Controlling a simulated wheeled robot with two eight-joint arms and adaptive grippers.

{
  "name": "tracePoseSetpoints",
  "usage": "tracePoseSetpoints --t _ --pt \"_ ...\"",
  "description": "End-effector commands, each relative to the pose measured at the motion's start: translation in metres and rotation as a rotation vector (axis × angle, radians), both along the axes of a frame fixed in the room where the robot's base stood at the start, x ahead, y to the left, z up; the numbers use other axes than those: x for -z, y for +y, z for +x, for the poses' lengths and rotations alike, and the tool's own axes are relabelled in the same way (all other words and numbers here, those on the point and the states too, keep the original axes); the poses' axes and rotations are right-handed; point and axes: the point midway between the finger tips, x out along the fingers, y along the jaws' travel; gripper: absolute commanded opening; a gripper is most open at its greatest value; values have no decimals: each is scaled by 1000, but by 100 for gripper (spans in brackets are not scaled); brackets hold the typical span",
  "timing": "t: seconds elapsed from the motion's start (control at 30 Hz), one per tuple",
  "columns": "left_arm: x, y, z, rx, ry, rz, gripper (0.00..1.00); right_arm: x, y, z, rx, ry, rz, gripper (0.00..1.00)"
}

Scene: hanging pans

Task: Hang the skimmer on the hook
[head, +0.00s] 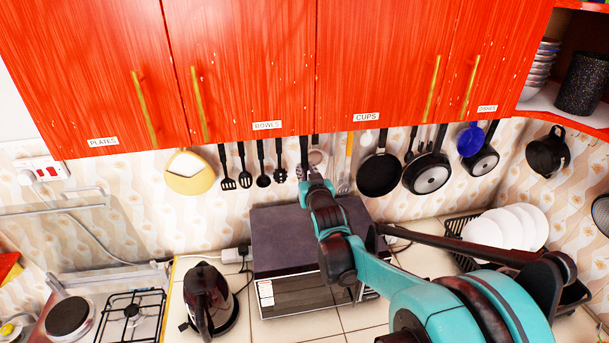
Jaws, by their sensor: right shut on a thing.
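My right gripper (315,184) is at the end of the teal arm, raised to the row of hanging utensils below the cabinets. It is shut on the skimmer, whose dark handle (304,150) seems to rise from the fingers to the cabinets' lower edge. The gripper and arm hide much of the skimmer, and its head cannot be made out clearly. The hook is not visible, so I cannot tell whether the handle touches it. My left gripper is not in view.
Black utensils (262,178) hang close on the left, and a frying pan (380,174) hangs on the right. Red cabinets (245,60) overhang the row. A microwave (285,240) stands below, with a kettle (205,300) to its left and white plates (510,228) to the right.

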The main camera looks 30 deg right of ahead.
Motion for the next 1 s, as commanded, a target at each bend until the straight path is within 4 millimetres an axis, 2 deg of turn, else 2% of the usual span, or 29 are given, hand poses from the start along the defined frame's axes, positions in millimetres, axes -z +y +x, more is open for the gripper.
tracePoseSetpoints --t 0.27,1.0 --pt "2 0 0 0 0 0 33 1 -3 11 0 -2 -1 0" --pt "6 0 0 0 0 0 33 3 -15 56 0 -1 0 0"
